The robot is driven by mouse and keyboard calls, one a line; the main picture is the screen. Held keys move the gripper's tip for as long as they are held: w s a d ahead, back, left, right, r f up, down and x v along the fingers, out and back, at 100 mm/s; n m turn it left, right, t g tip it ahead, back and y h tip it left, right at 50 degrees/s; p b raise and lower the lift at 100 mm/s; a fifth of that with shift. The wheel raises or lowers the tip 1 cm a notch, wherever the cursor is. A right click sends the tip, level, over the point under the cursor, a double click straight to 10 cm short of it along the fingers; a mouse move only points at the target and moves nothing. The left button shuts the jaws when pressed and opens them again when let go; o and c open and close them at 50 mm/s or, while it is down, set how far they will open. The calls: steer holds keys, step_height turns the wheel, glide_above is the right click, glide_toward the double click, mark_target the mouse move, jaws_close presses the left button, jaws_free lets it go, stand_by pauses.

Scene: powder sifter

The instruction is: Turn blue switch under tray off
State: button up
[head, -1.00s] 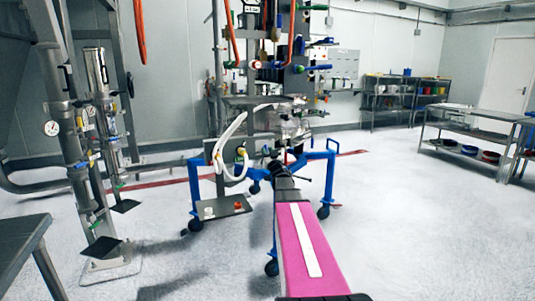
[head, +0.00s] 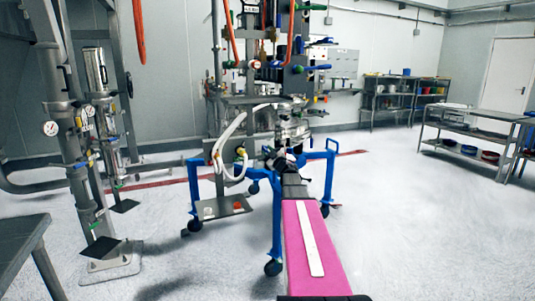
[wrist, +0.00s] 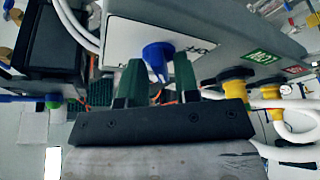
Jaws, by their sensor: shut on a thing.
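The blue switch (wrist: 157,54) is a small knob on a white label plate (wrist: 120,38) on the underside of a grey housing in the wrist view. My gripper (wrist: 158,68) has its two dark green fingers on either side of the knob, shut on it. Dark lettering on the plate right of the knob is partly hidden and hard to read. In the head view my arm reaches to the machine, and my gripper (head: 283,160) is small there. The switch cannot be made out in that view.
White hoses with yellow fittings (wrist: 236,78) are close right of my gripper. A dark box (wrist: 55,45) is close on the left. The machine stands on a blue wheeled frame (head: 277,215). A low grey plate (head: 222,208) is left of my arm. Open floor lies to the right.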

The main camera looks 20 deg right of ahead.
steer(key=n+g, duration=0.1)
steer(key=n, duration=0.3)
steer(key=n+g+y, duration=0.1)
steer(key=n+g, duration=0.1)
steer(key=n, duration=0.2)
steer(key=n+g+y, duration=0.1)
steer(key=n, duration=0.3)
steer(key=shift+w+d+r, duration=0.15)
steer(key=shift+w+r, duration=0.05)
steer(key=shift+r, duration=0.2)
steer(key=o, duration=0.6)
steer(key=shift+w, duration=0.1)
steer(key=v, duration=1.1)
steer(key=shift+r, duration=0.15)
